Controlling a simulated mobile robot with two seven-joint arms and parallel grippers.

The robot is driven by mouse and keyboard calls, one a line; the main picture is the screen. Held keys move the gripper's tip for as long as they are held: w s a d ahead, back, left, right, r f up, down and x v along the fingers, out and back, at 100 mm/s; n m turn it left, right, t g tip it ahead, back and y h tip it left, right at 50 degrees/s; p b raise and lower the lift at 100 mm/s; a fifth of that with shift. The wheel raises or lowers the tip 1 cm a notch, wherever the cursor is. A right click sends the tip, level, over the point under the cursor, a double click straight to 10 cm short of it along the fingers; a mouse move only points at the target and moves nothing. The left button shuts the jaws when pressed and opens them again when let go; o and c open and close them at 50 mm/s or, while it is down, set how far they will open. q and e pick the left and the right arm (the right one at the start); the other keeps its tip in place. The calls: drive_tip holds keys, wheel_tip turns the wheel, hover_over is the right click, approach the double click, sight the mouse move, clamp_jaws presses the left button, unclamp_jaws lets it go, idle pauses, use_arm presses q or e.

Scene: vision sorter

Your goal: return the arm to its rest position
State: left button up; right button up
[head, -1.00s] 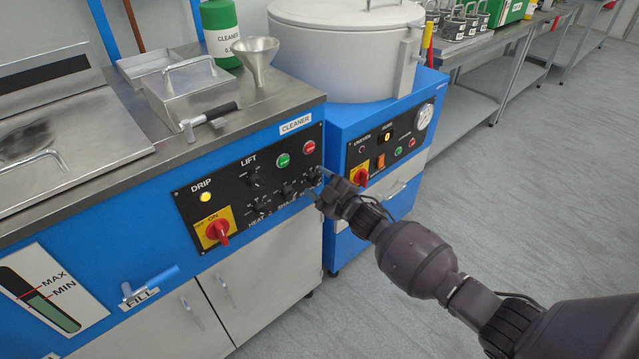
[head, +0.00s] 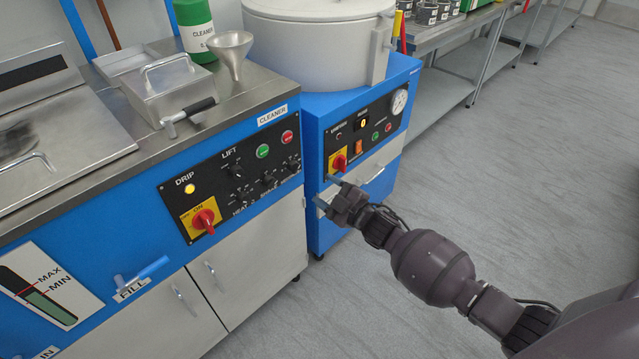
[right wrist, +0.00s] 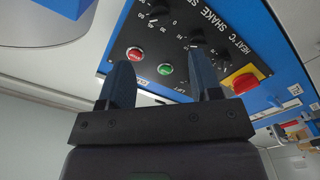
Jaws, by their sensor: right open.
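My right gripper (head: 324,194) is open and empty, in front of the gap between the two blue machines in the head view. Its two fingers also show in the right wrist view (right wrist: 162,88), apart, with the black control panel beyond them. The panel (head: 222,193) carries a red switch on a yellow plate (head: 204,220), black knobs, a green button (head: 262,151), a red button (head: 287,137) and a lit yellow DRIP lamp (head: 189,188). The fingers appear clear of the knobs. My left gripper is not in view.
A second blue machine (head: 313,122) with a big grey drum (head: 318,45) stands behind the gripper. A blue FILL handle (head: 148,272) sticks out at lower left. A funnel (head: 229,52) and a green cleaner bottle (head: 195,28) stand on the worktop. Open floor (head: 510,190) lies to the right.

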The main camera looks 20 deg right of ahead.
drive_tip(key=shift+s, duration=0.2)
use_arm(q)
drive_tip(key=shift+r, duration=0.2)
use_arm(e)
drive_tip(key=shift+d, duration=0.1)
use_arm(q)
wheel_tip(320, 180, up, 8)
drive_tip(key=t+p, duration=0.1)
drive_tip(key=p, duration=0.8)
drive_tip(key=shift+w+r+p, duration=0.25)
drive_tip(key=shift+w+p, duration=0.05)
drive_tip(key=shift+p, duration=0.05)
use_arm(e)
drive_tip(key=s+r+m+g+h, duration=0.1)
drive_tip(key=s+m+g+h, duration=0.2)
drive_tip(key=s, duration=1.6)
drive_tip(key=s+r+m+g+h, duration=0.1)
drive_tip(key=s+m+g+h, duration=0.2)
drive_tip(key=s+m, duration=0.5)
drive_tip(key=s, duration=1.1)
drive_tip(key=shift+s+d+m, duration=0.15)
drive_tip(key=shift+s+m, duration=0.05)
drive_tip(key=shift+m, duration=0.2)
